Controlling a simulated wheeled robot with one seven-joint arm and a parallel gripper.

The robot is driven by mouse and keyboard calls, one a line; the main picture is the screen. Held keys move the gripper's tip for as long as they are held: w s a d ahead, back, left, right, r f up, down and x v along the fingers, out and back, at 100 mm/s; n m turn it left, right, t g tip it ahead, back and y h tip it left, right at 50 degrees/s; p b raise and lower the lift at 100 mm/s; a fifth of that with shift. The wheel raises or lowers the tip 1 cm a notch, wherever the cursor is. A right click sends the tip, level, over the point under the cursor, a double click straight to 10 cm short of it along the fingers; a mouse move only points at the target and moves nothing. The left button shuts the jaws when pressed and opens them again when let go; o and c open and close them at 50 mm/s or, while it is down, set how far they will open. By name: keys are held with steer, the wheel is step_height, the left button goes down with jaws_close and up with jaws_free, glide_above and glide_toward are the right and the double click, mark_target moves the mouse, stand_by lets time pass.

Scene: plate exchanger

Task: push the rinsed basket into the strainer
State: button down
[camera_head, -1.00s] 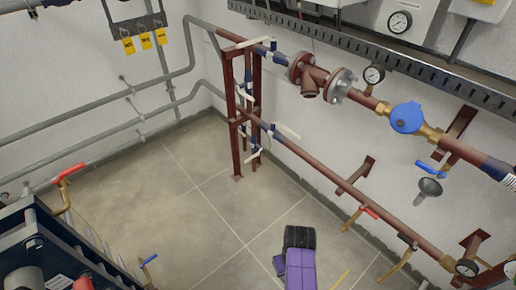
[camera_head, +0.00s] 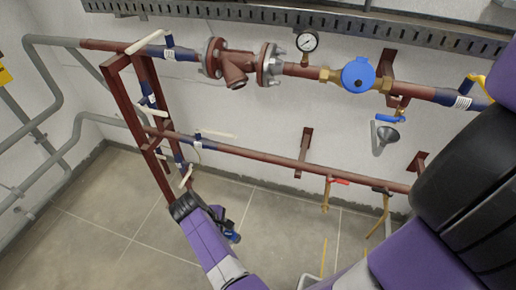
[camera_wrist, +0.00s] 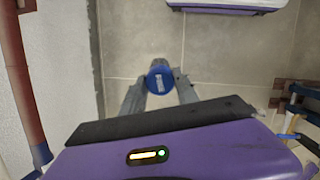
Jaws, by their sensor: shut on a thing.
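The strainer (camera_head: 234,66) is the brown flanged body in the upper pipe, at the upper left in the head view. Its short branch slants downward, and I cannot see inside it. My gripper (camera_wrist: 160,90) shows in the wrist view with its grey fingers closed on a blue round piece (camera_wrist: 159,75) with a white marking, above the floor. I cannot tell whether this piece is the basket; no mesh shows. In the head view, a dark and blue end shows beside my purple arm, low and clear of the strainer.
A gauge (camera_head: 308,42) and a blue round meter (camera_head: 358,75) sit right of the strainer. A grey funnel (camera_head: 385,136) hangs below them. A brown lower pipe (camera_head: 290,162) and an upright frame (camera_head: 140,125) stand near my arm. The tiled floor (camera_head: 105,200) is clear at left.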

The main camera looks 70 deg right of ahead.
steer(key=w+d+r+n+t+h+b, duration=0.45)
steer(key=w+n+t+h+b, duration=0.25)
steer(key=n+t+h+b, duration=0.6)
steer(key=w+a+f+n+t+y+b, duration=0.1)
steer(key=a+f+n+t+y+b, duration=0.25)
steer(key=a+n+t+y, duration=0.45)
steer(key=w+a+f+n+t+y+b, duration=0.1)
steer(key=a+f+n+t+y+b, duration=0.1)
steer(key=a+n+t+y+b, duration=0.5)
steer(key=s+d+r+m+h+p, duration=0.1)
steer(key=d+r+m+h, duration=0.15)
steer(key=d, duration=0.45)
steer(key=s+d+r+m+g+h, duration=0.1)
steer(key=s+d+r+m+h, duration=0.2)
steer(key=d, duration=0.4)
steer(key=d+r+m+h+p, duration=0.1)
steer(key=d+r+h, duration=0.1)
steer(key=d+h, duration=0.3)
steer(key=s+d+r+m+g+h, duration=0.1)
steer(key=s+d+r+g+h, duration=0.2)
steer(key=d+r, duration=0.4)
steer(key=s+d+r+m+g+h, duration=0.1)
steer(key=s+d+r+m+h, duration=0.1)
steer(key=s+d+r, duration=0.6)
steer(key=w+d+r+p, duration=0.3)
steer(key=w+d+r, duration=0.1)
steer(key=w, duration=0.4)
steer(key=shift+d+r+t, duration=0.15)
steer(key=shift+d+t, duration=0.15)
steer(key=shift+d, duration=0.2)
